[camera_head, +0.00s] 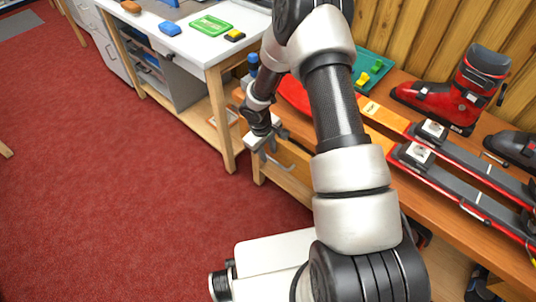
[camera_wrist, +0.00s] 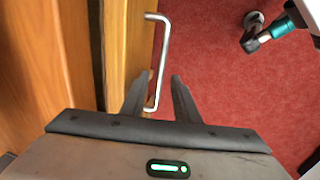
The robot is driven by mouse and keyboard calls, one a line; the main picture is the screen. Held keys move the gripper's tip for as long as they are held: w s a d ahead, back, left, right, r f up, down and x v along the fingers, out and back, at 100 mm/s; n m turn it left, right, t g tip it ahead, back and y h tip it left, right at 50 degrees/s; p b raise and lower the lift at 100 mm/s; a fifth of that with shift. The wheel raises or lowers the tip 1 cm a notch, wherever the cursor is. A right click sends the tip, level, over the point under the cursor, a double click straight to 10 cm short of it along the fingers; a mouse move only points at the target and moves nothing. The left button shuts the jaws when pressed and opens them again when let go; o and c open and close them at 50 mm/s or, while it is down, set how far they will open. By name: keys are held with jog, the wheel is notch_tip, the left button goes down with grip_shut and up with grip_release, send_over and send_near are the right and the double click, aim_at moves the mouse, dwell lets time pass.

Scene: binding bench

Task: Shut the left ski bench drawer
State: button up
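The left ski bench drawer (camera_head: 292,178) is under the left end of the wooden ski bench, partly hidden by my arm. Its wooden front (camera_wrist: 128,45) and silver bar handle (camera_wrist: 156,62) show in the wrist view. A dark gap runs along the left of that front; how far the drawer stands out is hard to tell. My gripper (camera_head: 266,156) is at the drawer front. In the wrist view my gripper (camera_wrist: 158,92) has its two fingers apart, with the lower end of the handle between them in the picture. Contact with the handle is not clear.
On the ski bench (camera_head: 385,99) lie skis (camera_head: 460,180) and a red ski boot (camera_head: 455,95). A white-topped workbench (camera_head: 175,35) with a wooden leg (camera_head: 221,120) stands close to the left of my gripper. The red floor (camera_head: 120,200) is clear at left.

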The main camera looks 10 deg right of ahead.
jog(key=shift+d+f, duration=0.1)
jog(key=shift+f, duration=0.35)
jog(key=shift+c, duration=0.3)
grip_shut()
jog(key=w+d, duration=0.2)
jog(key=d, duration=0.1)
jog(key=shift+w+d, duration=0.2)
jog(key=shift+w, duration=0.1)
jog(key=shift+o, duration=0.3)
grip_release()
